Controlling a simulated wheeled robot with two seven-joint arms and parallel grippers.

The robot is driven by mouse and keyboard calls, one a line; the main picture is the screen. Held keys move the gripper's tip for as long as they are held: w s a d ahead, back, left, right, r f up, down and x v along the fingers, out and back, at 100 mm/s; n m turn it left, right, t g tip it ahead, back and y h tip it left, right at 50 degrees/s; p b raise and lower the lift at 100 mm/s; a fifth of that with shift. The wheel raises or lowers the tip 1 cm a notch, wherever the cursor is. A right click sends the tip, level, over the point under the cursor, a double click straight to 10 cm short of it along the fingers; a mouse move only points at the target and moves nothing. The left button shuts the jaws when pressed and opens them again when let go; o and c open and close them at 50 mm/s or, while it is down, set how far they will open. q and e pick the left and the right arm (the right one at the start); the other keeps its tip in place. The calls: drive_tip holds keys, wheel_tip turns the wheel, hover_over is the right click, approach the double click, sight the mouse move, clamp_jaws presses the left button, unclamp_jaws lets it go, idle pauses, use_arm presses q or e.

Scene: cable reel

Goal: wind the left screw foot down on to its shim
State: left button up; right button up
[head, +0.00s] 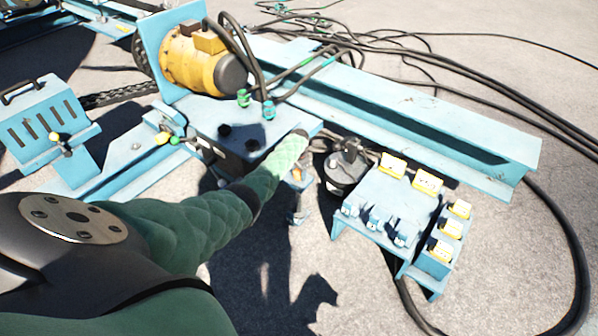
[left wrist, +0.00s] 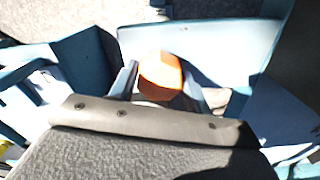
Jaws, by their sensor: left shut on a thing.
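The left screw foot (head: 297,208) stands under the teal frame, its lower part visible below my forearm in the head view. Its orange top (left wrist: 160,76) shows clearly in the left wrist view, between the two fingers of my left gripper (left wrist: 158,84). The gripper is shut on it, one finger on each side. In the head view my green-sleeved left arm reaches to the frame's edge and largely hides the gripper (head: 299,176). I cannot make out the shim or any gap under the foot. My right gripper is not in view.
A yellow motor (head: 195,65) sits on the teal frame. A teal stand with yellow-labelled blocks (head: 385,205) is close to the right of the foot. A long teal beam (head: 400,110) runs behind. Black cables (head: 555,215) lie on the right; open ground is in front.

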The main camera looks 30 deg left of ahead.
use_arm(q)
drive_tip(key=shift+m, duration=0.4)
drive_tip(key=o, duration=0.9)
wheel_tip(320, 180, up, 6)
drive_tip(key=shift+r+p, duration=0.2)
drive_tip(key=shift+p, duration=0.6)
drive_tip(key=shift+r, duration=0.7)
